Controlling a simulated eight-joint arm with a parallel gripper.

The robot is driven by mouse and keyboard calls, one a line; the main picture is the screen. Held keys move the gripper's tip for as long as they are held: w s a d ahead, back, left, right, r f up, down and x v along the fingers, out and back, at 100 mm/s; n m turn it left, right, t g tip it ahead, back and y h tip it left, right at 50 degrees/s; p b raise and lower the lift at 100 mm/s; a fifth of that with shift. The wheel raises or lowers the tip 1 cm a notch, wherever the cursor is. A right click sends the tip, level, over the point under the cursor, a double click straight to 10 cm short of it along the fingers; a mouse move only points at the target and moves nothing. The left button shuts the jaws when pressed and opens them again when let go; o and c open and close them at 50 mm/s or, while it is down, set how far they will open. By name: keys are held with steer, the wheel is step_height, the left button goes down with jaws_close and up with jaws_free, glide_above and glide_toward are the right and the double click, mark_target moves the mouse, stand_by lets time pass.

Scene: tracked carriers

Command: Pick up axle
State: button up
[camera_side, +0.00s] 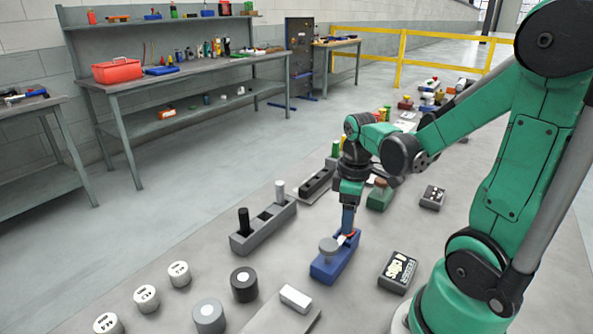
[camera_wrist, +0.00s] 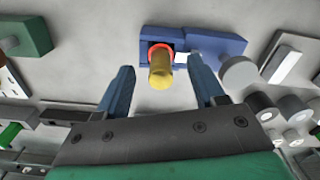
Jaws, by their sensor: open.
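I cannot be sure whether this peg is the axle. My gripper (camera_wrist: 161,84) is open, its two blue fingers on either side of the peg with a gap to each. A grey round-headed piece (camera_side: 329,247) stands at the carrier's near end.
A grey carrier (camera_side: 262,232) with a black and a grey peg stands to the left. A dark labelled box (camera_side: 397,271) is at right. White and dark cylinders (camera_side: 244,284) stand in front. A green carrier (camera_side: 380,198) is behind. A workbench (camera_side: 190,75) stands far back.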

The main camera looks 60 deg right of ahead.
steer(key=shift+f, duration=0.7)
jaws_close()
steer(key=shift+r, duration=0.15)
